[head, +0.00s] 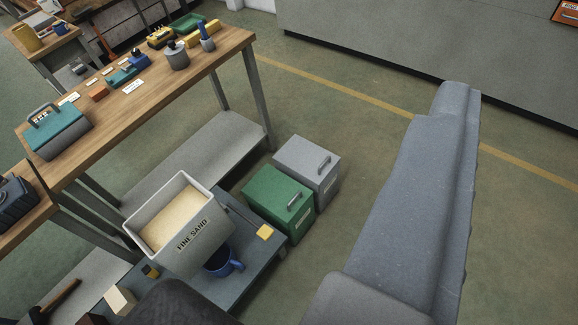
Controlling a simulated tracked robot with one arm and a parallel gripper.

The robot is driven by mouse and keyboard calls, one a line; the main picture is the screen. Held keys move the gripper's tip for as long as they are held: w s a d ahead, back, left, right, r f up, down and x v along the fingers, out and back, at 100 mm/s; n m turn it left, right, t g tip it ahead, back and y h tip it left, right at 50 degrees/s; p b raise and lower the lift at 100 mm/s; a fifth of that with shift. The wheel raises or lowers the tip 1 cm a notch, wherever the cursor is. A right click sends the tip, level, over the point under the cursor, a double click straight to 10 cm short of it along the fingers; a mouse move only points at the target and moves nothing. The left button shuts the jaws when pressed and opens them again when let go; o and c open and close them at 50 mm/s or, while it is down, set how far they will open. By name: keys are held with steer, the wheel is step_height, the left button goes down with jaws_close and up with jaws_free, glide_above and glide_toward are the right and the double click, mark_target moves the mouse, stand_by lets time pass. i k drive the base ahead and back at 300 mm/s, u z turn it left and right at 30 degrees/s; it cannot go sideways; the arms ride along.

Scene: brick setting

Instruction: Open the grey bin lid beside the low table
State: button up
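The grey bin (307,170) stands on the floor to the right of the low table (257,262), against the far side of a green bin (278,202). Its flat grey lid (306,157) is shut, with a bar handle (323,163) near the right side and a pale label on the front. A long grey part of my own arm or gripper (425,190) fills the right side, apart from the bins. Two fingertips cannot be made out, and I see nothing held.
A wooden workbench (150,95) with tools stands at left. Floor (350,130) right of the bins is clear, up to a grey cabinet (420,40).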

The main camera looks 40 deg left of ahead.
mark_target(309, 160)
steer(key=u, duration=0.05)
steer(key=k, duration=0.25)
steer(key=u, duration=0.75)
steer(key=i, duration=1)
steer(key=z, duration=0.05)
steer(key=k, duration=0.55)
steer(key=z, duration=0.65)
steer(key=i, duration=1.4)
steer(key=z, duration=0.1)
